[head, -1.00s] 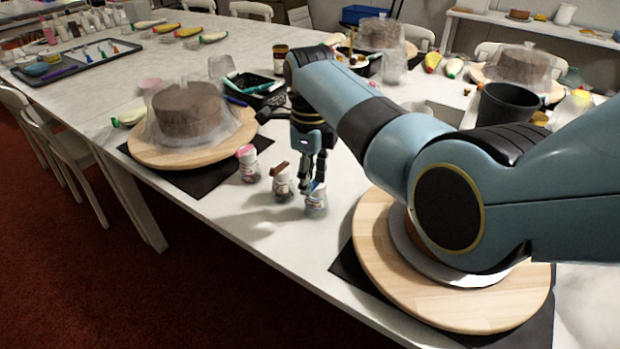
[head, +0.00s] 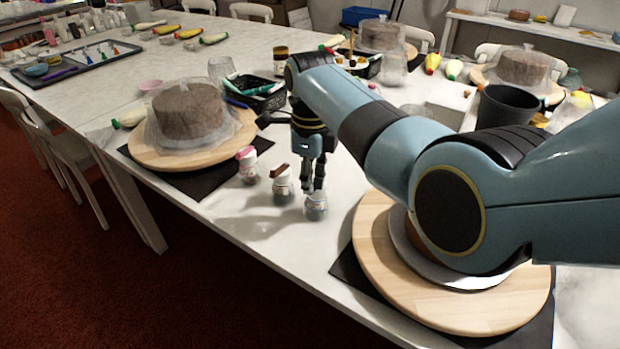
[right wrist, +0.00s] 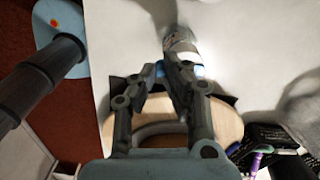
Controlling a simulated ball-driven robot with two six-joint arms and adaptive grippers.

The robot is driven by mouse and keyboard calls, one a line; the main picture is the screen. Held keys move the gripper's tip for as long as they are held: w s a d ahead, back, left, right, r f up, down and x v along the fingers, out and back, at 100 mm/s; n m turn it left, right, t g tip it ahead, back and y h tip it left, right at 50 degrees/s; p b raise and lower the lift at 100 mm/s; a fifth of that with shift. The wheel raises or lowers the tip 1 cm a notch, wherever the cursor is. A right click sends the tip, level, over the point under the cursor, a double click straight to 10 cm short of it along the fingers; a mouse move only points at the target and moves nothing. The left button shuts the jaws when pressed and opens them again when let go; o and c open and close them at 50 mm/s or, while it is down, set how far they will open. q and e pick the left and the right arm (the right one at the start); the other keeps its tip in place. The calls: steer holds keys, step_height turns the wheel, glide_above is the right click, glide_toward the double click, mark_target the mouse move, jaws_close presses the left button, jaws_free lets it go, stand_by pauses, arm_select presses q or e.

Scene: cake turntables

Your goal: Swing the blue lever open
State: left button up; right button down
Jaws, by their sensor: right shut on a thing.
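A small clear jar (head: 316,207) stands near the table's front edge, the rightmost of a row of three. My right gripper (head: 313,186) points down on it from above, with its fingers close together at its top. In the right wrist view the jar (right wrist: 180,44) lies just beyond the fingertips (right wrist: 168,76). Its blue lever (right wrist: 197,70) shows in part around the fingers, which are shut on it. The fingers hide most of the lever, so its angle is hard to tell. My left gripper is out of view.
A jar with a brown lever (head: 282,184) and one with a pink lever (head: 248,165) stand close by on the left. A wooden turntable (head: 378,272) is on the right. A covered cake (head: 188,112) sits on another turntable at the left.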

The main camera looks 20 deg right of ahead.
steer(key=shift+s+d+n+p, duration=0.15)
steer(key=shift+d+n+p, duration=1)
steer(key=shift+n, duration=1.45)
steer(key=shift+s+d+n+p, duration=0.1)
steer(key=shift+d+n+p, duration=0.65)
steer(key=shift+n+p, duration=1.25)
steer(key=shift+s+d+n+p, duration=0.15)
steer(key=shift+d+n+p, duration=0.7)
steer(key=shift+n, duration=2.35)
steer(key=shift+d, duration=0.15)
steer(key=c, duration=1.4)
jaws_free()
step_height(320, 180, up, 12)
